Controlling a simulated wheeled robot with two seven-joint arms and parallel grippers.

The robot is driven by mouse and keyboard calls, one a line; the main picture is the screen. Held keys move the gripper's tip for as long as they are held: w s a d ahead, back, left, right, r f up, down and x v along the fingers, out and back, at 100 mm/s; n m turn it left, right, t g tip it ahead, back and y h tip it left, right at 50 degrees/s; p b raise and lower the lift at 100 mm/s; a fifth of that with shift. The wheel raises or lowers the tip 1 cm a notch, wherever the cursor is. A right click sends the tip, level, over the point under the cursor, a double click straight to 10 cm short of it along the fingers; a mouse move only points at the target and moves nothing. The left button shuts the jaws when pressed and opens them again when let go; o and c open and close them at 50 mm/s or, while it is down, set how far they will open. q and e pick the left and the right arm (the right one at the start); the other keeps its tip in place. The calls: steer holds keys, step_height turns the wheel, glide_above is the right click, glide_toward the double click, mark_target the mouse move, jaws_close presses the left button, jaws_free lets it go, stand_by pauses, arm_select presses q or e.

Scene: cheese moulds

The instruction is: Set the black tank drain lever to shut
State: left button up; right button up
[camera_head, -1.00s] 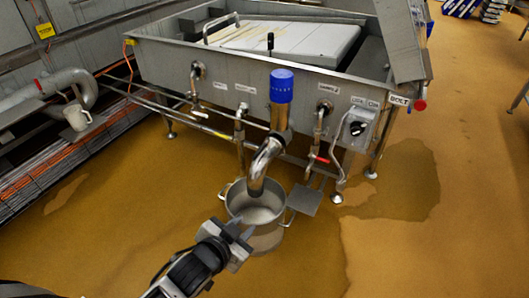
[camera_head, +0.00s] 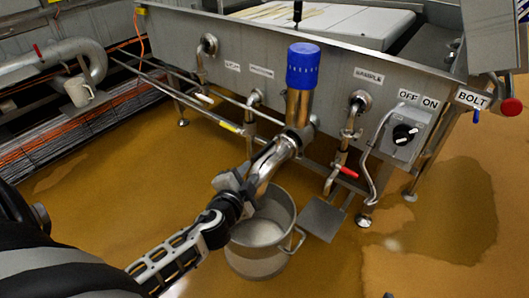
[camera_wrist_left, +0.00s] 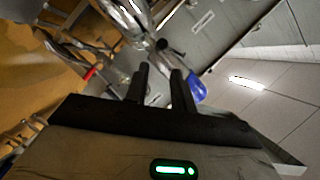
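A black upright stick with a knob (camera_head: 297,11) stands above the tank's near edge, behind the blue-capped drain valve (camera_head: 303,66). In the left wrist view a small black knob on a short rod (camera_wrist_left: 162,45) shows by the chrome pipe, near the blue cap (camera_wrist_left: 196,88). I cannot tell whether these are the same part or which is the drain lever. My left gripper (camera_head: 238,181) is in front of the chrome drain spout, above the pot. Its two fingers (camera_wrist_left: 160,85) are apart, with nothing seen between them. My right gripper is not in view.
A steel pot (camera_head: 288,208) stands on the floor under the spout. A sample tap with a red handle (camera_head: 348,172) and a switch box with a black knob (camera_head: 404,134) are to the right. Pipes run along the tank's front. The floor at front right is clear.

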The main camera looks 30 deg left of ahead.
mark_target(260, 155)
arm_select(q)
steer(key=b+x, duration=0.2)
steer(key=x, duration=0.9)
steer(key=shift+a+f, duration=0.1)
steer(key=shift+f, duration=0.1)
steer(key=shift+w, duration=0.3)
steer(key=shift+w+a, duration=0.1)
steer(key=shift+w, duration=0.05)
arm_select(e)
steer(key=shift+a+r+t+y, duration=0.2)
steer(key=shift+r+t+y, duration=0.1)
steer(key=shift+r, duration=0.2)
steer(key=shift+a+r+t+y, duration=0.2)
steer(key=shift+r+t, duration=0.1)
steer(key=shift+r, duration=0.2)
arm_select(q)
jaws_close()
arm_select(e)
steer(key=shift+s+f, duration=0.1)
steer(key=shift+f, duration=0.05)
